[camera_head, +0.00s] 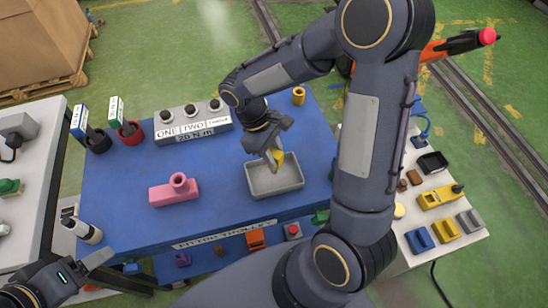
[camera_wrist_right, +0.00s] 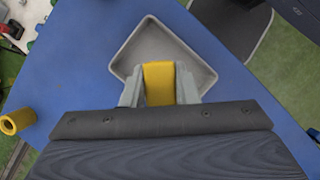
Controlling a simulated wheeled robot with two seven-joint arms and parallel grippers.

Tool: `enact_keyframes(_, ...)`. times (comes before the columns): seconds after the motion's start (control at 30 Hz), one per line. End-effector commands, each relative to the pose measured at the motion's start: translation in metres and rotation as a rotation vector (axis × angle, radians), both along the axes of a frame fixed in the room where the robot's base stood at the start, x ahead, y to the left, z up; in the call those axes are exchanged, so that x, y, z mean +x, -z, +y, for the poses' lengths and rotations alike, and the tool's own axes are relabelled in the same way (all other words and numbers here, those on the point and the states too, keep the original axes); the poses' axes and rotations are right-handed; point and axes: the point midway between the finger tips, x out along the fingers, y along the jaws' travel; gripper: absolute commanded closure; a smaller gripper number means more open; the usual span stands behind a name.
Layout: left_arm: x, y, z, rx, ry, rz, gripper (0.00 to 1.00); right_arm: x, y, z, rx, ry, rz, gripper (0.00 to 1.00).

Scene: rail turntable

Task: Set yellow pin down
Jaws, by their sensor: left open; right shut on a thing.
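My right gripper (camera_head: 272,156) is shut on the yellow pin (camera_head: 276,155) above the grey tray (camera_head: 262,192) on the blue table. In the right wrist view the yellow pin (camera_wrist_right: 158,83) sits between the two fingers, with the grey tray (camera_wrist_right: 133,55) behind it. I cannot tell whether the pin touches the tray floor. The tray looks otherwise empty. My left gripper (camera_head: 85,270) is open and empty at the lower left, away from the tray.
A pink block with a round socket (camera_head: 175,190) stands left of the tray. A yellow ring (camera_head: 298,96) stands at the back. A labelled box with knobs (camera_head: 193,124) is at the back left. The right side table (camera_head: 474,199) holds several yellow, blue and dark parts.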

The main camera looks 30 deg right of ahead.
Motion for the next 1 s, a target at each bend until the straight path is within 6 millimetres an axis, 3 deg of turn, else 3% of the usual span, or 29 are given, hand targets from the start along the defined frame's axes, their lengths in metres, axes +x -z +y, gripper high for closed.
enact_keyframes(0.2, 0.000, -0.001, 0.000, 0.000, 0.000, 0.000, 0.33, -0.002, 0.026, 0.001, 0.001, -0.001, 0.004, 1.00)
enact_keyframes(0.6, 0.000, 0.004, 0.000, 0.000, 0.000, 0.000, 0.33, -0.001, 0.032, 0.001, 0.001, -0.001, 0.002, 1.00)
enact_keyframes(0.63, 0.000, 0.002, 0.000, 0.000, 0.000, 0.000, 0.33, -0.001, 0.030, 0.001, 0.001, -0.001, 0.002, 0.69)
enact_keyframes(0.7, 0.000, 0.002, 0.000, 0.000, 0.000, 0.000, 0.33, -0.001, 0.030, 0.001, 0.001, -0.001, 0.002, 0.60)
enact_keyframes(0.77, 0.000, 0.002, 0.000, 0.000, 0.000, 0.000, 0.33, -0.001, 0.030, 0.001, 0.001, -0.001, 0.002, 0.52)
enact_keyframes(1.0, 0.000, 0.002, 0.000, 0.000, 0.000, 0.000, 0.33, -0.001, 0.030, 0.001, 0.001, -0.001, 0.002, 0.51)
